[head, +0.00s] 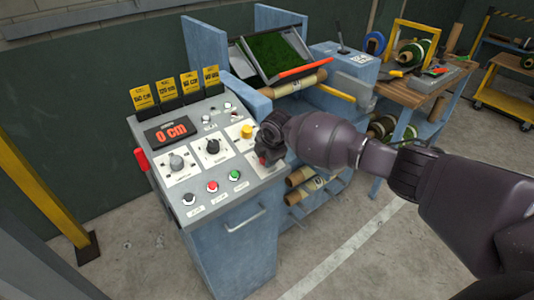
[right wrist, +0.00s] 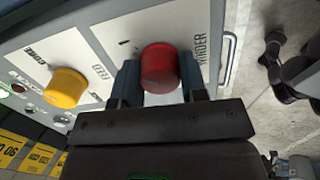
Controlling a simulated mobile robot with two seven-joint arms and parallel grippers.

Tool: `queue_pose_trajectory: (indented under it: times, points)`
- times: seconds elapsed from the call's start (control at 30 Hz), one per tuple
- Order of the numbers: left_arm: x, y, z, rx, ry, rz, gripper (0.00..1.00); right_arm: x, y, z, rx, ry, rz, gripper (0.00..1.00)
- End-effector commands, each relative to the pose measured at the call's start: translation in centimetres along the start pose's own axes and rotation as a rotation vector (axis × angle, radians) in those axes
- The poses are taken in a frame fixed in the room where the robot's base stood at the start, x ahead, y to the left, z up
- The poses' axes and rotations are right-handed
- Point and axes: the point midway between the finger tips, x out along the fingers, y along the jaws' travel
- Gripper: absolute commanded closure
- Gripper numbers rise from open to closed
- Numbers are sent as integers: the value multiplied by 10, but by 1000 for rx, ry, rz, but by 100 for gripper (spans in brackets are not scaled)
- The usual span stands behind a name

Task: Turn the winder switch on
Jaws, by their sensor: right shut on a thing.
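The winder switch is a red knob (right wrist: 159,67) on a white plate labelled WINDER in the right wrist view. It sits between the two fingers of my right gripper (right wrist: 160,82), which are shut on it. In the head view my right gripper (head: 266,152) covers most of the switch at the right side of the control panel (head: 222,181). The switch's pointer position is hard to read. My left gripper is in neither view.
A yellow knob (right wrist: 66,88) is next to the winder plate. The panel also has a red display (head: 167,132) reading 0 CM, black knobs, push buttons and a red side handle (head: 142,159). A turf machine (head: 277,56) stands behind.

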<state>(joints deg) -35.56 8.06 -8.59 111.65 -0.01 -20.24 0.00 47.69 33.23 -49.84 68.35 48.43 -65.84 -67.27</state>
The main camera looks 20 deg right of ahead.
Motion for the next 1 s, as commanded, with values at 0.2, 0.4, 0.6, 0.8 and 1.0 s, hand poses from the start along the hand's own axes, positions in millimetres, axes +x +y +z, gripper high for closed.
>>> queue_pose_trajectory:
  times: [0.2,0.4,0.6,0.8,1.0]
  points:
    - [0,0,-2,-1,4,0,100,-1,0,1,104,-2,-5,84]
    - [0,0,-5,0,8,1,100,-1,1,1,150,-2,-7,84]
    - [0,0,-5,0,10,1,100,-1,1,1,165,-2,-7,84]
    - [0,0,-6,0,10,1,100,-1,1,1,165,-2,-7,84]
    - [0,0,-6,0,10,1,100,-1,1,1,164,-2,-7,44]
